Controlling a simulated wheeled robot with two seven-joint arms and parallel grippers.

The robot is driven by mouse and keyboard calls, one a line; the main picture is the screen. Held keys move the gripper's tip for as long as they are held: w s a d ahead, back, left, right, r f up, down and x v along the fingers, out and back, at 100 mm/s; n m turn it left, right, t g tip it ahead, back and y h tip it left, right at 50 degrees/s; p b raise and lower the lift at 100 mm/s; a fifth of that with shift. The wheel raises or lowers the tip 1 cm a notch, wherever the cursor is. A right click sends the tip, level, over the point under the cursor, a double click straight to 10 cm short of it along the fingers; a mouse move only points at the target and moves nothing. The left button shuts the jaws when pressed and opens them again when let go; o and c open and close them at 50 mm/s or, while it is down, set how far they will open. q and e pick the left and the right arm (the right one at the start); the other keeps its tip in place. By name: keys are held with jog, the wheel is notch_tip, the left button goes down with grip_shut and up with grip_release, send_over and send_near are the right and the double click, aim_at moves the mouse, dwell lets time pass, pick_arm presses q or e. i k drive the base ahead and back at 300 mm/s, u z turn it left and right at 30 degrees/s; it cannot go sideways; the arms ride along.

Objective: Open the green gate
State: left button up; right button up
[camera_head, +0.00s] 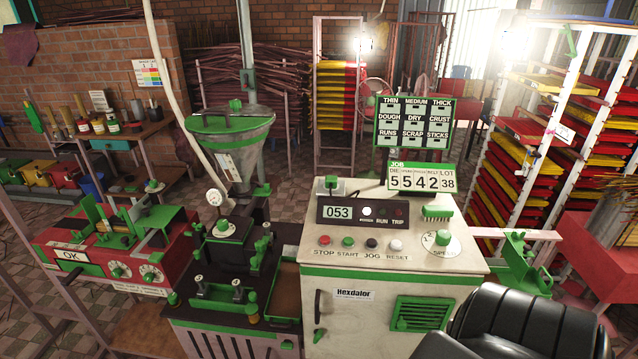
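Several green parts show, and I cannot tell for certain which one is the gate. A green bracket-like assembly (524,266) sits at the right side of the white control cabinet (345,262), by the end of a pale rail. A green slatted panel (421,313) is on the cabinet's front. A grey hopper with a green rim and cover (229,123) stands behind the dark extruder with green fittings (232,262), left of the cabinet. Neither of my grippers is in view.
A red machine marked OK (112,252) stands at the left. A rack of red and yellow trays (530,130) stands at the right, beside a red table (601,245). A black padded shape (530,325) fills the lower right. Tiled floor shows behind the machines.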

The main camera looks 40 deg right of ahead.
aim_at(266, 191)
jog(key=z, duration=1.35)
